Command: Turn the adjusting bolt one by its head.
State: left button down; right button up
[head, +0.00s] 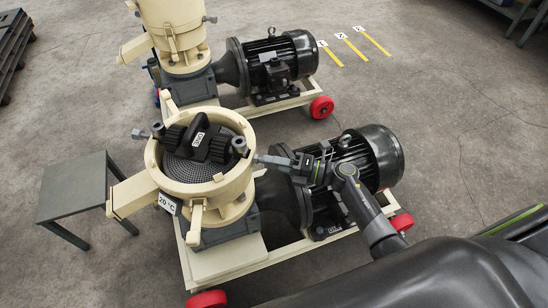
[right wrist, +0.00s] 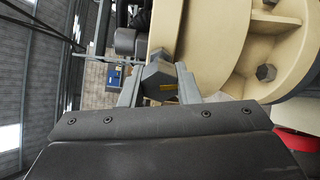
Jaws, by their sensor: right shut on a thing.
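The cream pellet mill (head: 200,196) stands in the middle of the head view, with a round open chamber and a black roller assembly (head: 199,140) inside. A grey adjusting bolt (right wrist: 157,80) sticks out of the right side of its chamber wall. In the right wrist view its hex head sits between the two fingers of my right gripper (right wrist: 158,88). My right gripper (head: 267,160) is shut on this head, which the fingers mostly hide in the head view. A second adjusting bolt (head: 141,134) sticks out on the chamber's left side. My left gripper is not in view.
A black motor (head: 366,160) lies beside the mill, close under my right arm. A dark table (head: 74,185) stands at left. A second mill (head: 178,40) stands behind. The floor at right is clear, with yellow numbered strips (head: 352,46).

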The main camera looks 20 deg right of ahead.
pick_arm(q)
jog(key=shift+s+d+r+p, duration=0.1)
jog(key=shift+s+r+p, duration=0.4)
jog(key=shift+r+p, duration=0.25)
pick_arm(e)
jog(key=shift+m, duration=1.2)
jog(key=o, duration=1)
pick_arm(q)
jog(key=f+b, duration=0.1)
jog(key=b, duration=0.1)
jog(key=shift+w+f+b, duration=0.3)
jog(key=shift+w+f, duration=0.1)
pick_arm(e)
jog(key=v, duration=1.7)
jog(key=shift+s+d, duration=0.1)
jog(key=shift+d, duration=0.15)
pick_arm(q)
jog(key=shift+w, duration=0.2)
